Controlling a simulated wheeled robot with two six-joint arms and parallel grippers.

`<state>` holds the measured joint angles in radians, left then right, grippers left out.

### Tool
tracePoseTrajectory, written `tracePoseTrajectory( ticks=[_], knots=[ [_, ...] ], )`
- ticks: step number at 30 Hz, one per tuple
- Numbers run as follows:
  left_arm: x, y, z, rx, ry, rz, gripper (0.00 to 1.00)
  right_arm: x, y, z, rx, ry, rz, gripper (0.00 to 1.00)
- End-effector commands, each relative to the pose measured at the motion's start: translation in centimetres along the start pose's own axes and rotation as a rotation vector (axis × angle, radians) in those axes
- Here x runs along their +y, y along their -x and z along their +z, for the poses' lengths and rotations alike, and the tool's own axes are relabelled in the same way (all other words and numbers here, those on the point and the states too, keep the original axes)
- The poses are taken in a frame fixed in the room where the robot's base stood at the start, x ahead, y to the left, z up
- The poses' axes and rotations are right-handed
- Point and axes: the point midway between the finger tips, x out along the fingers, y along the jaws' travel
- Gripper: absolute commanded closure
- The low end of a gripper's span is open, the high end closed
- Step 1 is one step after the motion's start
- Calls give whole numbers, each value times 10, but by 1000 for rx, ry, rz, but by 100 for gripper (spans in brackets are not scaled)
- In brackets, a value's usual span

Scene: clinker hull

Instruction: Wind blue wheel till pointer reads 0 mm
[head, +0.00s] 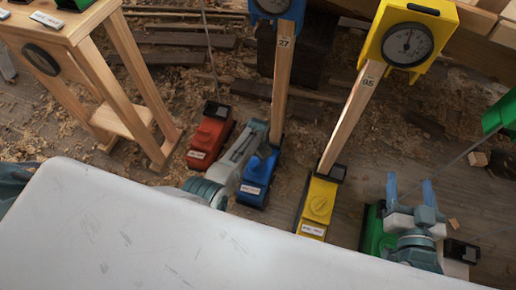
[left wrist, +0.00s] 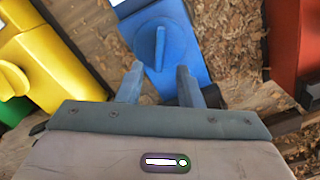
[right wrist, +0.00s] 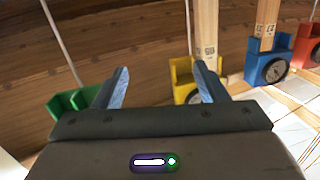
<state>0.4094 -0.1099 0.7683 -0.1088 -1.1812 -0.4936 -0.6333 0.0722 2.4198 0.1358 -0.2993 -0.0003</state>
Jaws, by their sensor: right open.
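The blue base unit (head: 256,180) stands on the floor, with a wooden post rising to a blue gauge (head: 272,6) cut off at the top of the head view. Its pointer cannot be read there. The blue gauge (right wrist: 268,68) also shows small in the right wrist view, too small to read. The blue wheel (left wrist: 160,45), a round knob with a raised fin, faces the left wrist camera. My left gripper (left wrist: 158,78) is open at the wheel, a finger on each side below the fin, with no clear contact. My right gripper (head: 409,186) is open and empty, near the green unit.
A red unit (head: 210,135) stands left of the blue one and a yellow unit (head: 318,204) right of it. A green unit (head: 372,232) is near my right gripper. A wooden stand (head: 125,75) is at left. Shavings litter the floor.

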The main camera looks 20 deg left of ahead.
Motion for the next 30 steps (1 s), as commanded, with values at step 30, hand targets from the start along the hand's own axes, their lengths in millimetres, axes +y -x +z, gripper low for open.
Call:
tracePoseTrajectory(
  ticks=[30],
  knots=[
    [0, 44, 0, 0, 0, -1, 67, -12, 66, 105, -605, -77, -15, 34]
  ],
)
